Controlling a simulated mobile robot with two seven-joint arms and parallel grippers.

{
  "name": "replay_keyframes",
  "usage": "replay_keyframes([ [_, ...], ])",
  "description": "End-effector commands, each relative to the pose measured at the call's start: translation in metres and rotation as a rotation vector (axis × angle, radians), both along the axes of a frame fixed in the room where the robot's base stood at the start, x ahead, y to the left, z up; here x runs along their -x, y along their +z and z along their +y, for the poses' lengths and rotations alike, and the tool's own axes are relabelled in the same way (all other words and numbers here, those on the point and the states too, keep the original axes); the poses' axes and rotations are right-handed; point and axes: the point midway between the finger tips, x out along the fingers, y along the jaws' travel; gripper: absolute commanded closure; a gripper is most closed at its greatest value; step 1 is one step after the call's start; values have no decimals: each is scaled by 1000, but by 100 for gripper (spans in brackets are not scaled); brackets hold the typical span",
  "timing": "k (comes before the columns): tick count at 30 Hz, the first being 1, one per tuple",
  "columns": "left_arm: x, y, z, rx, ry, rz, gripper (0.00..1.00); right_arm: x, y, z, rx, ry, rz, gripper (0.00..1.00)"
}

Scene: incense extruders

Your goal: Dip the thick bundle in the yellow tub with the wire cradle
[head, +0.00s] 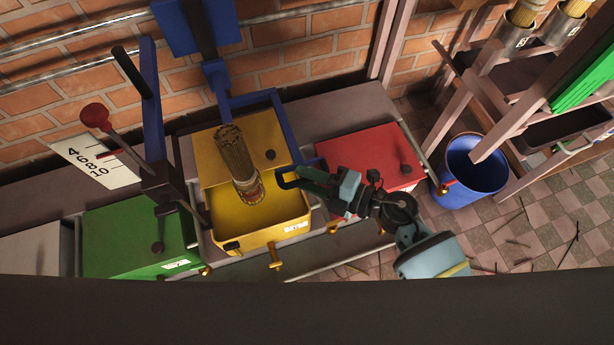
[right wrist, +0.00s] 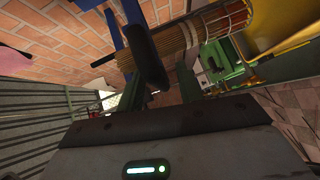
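The yellow tub (head: 265,236) stands open in the middle of the bench in the head view. The thick bundle (head: 235,158) of brown sticks stands slightly tilted over the tub's opening, its lower end in the wire cradle (head: 249,190). I cannot tell how deep the lower end sits. My right gripper (head: 300,177) is to the right of the bundle, at the cradle's dark blue handle. In the right wrist view the handle (right wrist: 145,52) lies between the fingers, and the bundle (right wrist: 188,35) and cradle (right wrist: 228,18) show beyond it. My left gripper is not in view.
A green box with a lever (head: 130,235) stands left of the tub and a red box (head: 365,155) right of it. A blue bin (head: 470,172) stands on the tiled floor. A wooden rack (head: 500,95) is at right. A brick wall is behind.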

Motion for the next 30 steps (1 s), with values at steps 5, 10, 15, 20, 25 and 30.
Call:
replay_keyframes([
  [5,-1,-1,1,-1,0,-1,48,-3,-1,6,0,0,0,64],
  [10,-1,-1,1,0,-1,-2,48,-3,-1,6,0,0,0,64],
  [15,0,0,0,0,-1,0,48,-3,-1,6,0,0,0,81],
  [20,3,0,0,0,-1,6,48,-3,-1,6,0,0,0,100],
  [25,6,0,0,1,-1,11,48,-3,-1,6,0,0,0,100],
  [30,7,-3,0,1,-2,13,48,-3,-5,6,0,0,1,100],
])
